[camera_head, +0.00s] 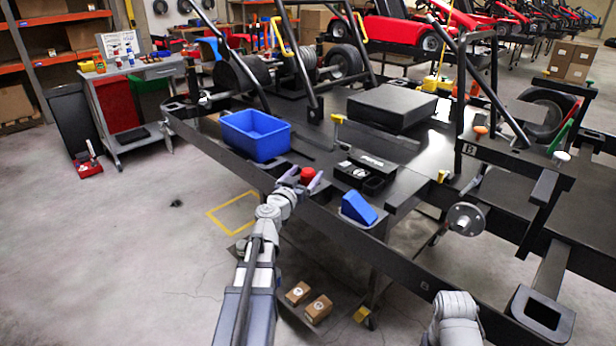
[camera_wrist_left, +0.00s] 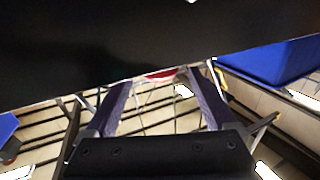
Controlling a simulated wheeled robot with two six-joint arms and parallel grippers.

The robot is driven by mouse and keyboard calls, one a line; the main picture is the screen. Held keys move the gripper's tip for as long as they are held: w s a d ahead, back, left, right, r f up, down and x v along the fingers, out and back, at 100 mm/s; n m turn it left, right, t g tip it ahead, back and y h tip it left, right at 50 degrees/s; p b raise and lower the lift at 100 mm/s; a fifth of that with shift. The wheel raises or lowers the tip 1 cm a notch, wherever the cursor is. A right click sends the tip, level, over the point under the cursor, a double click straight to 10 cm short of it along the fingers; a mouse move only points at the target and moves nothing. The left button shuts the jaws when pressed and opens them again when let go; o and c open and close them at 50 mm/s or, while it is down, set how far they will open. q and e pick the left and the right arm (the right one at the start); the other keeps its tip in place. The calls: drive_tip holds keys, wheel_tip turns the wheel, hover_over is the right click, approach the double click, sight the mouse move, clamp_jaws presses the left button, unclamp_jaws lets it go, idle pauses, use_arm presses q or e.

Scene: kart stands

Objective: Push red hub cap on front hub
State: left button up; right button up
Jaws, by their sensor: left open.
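A small round red cap (camera_head: 308,174) is at the near edge of the black kart deck (camera_head: 345,200), between the blue bin and a black box. My left gripper (camera_head: 302,180) is open at that edge, its fingertips on either side of the red cap in the picture; I cannot tell whether they touch it. In the left wrist view, a sliver of the red cap (camera_wrist_left: 160,75) shows between the two spread fingers, below a dark surface that hides the rest. The front hub (camera_head: 465,218) is a bare grey disc on the kart's near side, right of the gripper. My right gripper is out of frame.
A blue bin (camera_head: 255,135) stands left of the cap. A black box (camera_head: 365,172) and a blue wedge (camera_head: 358,208) sit to its right. Kart frame bars rise behind. Small cartons (camera_head: 318,308) lie low beneath the deck.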

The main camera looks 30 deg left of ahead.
sight(311, 168)
use_arm(q)
drive_tip(key=w, duration=0.5)
drive_tip(key=shift+a, duration=0.35)
drive_tip(key=shift+c, duration=0.4)
drive_tip(key=c, duration=1.3)
wheel_tip(311, 168, up, 10)
drive_tip(key=p, duration=1)
